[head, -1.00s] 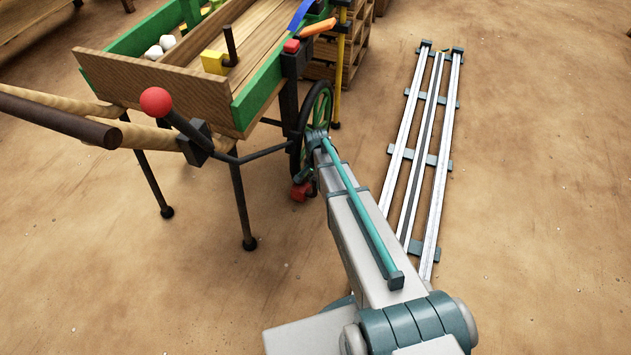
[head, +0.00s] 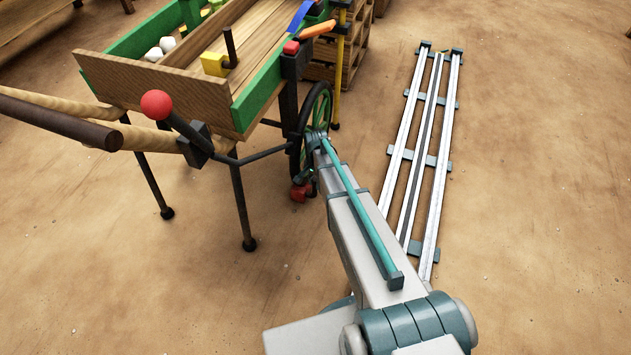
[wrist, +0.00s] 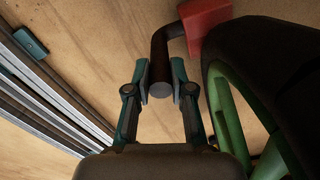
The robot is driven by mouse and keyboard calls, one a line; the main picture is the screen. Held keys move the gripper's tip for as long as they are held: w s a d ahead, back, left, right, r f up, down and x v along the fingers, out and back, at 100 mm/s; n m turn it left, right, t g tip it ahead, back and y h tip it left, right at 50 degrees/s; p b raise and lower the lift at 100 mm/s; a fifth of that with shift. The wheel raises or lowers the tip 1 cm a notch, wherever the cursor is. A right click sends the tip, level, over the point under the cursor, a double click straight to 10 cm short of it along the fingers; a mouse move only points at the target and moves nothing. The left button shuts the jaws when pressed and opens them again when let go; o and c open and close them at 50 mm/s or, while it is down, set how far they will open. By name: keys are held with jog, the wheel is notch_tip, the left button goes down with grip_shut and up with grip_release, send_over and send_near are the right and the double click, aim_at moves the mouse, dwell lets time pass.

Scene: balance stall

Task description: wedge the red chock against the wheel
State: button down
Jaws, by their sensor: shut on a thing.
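The red chock (head: 299,194) is on the ground at the foot of the cart's green-spoked wheel (head: 318,110), mostly hidden by my arm in the head view. In the wrist view the red block of the chock (wrist: 205,20) is beside the dark tyre of the wheel (wrist: 265,55), very near or touching; I cannot tell which. A dark bent handle (wrist: 163,60) runs from the chock to between my fingers. My gripper (wrist: 160,82) is shut on this handle, one finger on each side.
The wooden cart (head: 155,88) with green sides stands above the wheel on dark legs. A red-knobbed lever (head: 157,102) sticks out at its front. A rail track (head: 432,130) lies to the right. The ground in front is clear.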

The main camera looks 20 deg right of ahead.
jog(key=c, duration=0.9)
grip_release()
jog(key=shift+c, duration=0.2)
notch_tip(320, 180, up, 12)
jog(key=shift+f, duration=0.1)
jog(key=shift+s, duration=0.15)
jog(key=s+a+r+n+g+p, duration=0.1)
jog(key=s+r+p, duration=0.4)
jog(key=s+p, duration=0.7)
jog(key=s+a+r+n+g+p, duration=0.2)
jog(key=s+r+n+p, duration=0.4)
jog(key=s+p, duration=0.7)
jog(key=s+a+r+n+g+p, duration=0.1)
jog(key=s+r+n+g+p, duration=0.3)
jog(key=s+p, duration=0.9)
jog(key=s+r, duration=0.2)
jog(key=s, duration=0.5)
jog(key=shift+a, duration=0.15)
